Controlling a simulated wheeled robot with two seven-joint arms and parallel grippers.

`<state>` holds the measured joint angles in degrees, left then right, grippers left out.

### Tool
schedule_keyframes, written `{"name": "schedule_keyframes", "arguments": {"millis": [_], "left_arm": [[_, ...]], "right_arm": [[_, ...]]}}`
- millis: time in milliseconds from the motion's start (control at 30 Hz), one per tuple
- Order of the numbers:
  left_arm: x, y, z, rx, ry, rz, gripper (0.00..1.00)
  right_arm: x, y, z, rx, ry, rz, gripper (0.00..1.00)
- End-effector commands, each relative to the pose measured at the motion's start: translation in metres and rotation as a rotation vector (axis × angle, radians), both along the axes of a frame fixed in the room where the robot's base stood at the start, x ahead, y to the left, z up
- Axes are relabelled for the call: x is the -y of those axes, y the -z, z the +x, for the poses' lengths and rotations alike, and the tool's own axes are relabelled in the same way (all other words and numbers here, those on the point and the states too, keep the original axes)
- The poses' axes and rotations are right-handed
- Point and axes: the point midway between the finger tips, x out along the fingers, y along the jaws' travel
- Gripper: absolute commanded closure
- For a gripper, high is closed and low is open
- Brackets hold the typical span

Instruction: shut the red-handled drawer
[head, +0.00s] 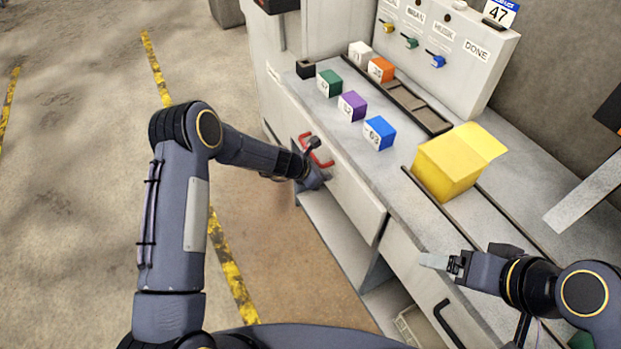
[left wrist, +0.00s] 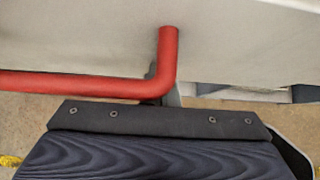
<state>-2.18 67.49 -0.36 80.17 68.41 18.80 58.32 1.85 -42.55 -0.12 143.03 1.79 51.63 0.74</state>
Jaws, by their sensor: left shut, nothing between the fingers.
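The red-handled drawer (head: 352,196) is a pale front under the counter's edge in the head view. Its red handle (head: 318,154) is on the far half of that front. My left gripper (head: 314,172) is shut and empty, right at the handle and close to the drawer front. In the left wrist view the red handle (left wrist: 90,86) runs in from the left and bends up into the pale front, just past my wrist. The fingers are mostly hidden there. My right gripper (head: 442,263) hangs over the counter's near part; its jaw gap is unclear.
On the counter (head: 328,122) stand several small coloured blocks, a yellow box (head: 447,172) and a labelled button panel (head: 445,48). A black-handled front (head: 440,310) is nearer to me. The floor left of the cabinet is free.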

Motion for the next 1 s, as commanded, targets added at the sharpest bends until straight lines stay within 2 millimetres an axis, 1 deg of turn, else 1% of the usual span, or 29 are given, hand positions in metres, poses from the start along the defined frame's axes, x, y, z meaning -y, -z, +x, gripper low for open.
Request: {"name": "schedule_keyframes", "arguments": {"millis": [100, 300, 733, 867, 1000], "left_arm": [[0.007, 0.000, 0.004, -0.001, 0.000, 0.001, 1.00], [0.012, 0.000, 0.008, 0.001, 0.000, 0.001, 1.00], [0.015, -0.002, 0.010, 0.006, 0.001, -0.005, 1.00], [0.010, -0.002, 0.010, 0.006, 0.001, -0.005, 1.00], [-0.007, -0.001, 0.007, 0.003, 0.000, -0.003, 1.00]], "right_arm": [[0.000, -0.003, 0.000, 0.000, 0.000, 0.000, 0.16], [0.000, -0.004, 0.000, 0.000, 0.000, 0.000, 0.16], [0.000, -0.004, 0.000, 0.000, 0.000, 0.000, 0.16], [0.000, -0.003, 0.000, 0.000, 0.000, 0.000, 0.16], [0.000, 0.000, 0.000, 0.000, 0.000, 0.000, 0.16]]}}
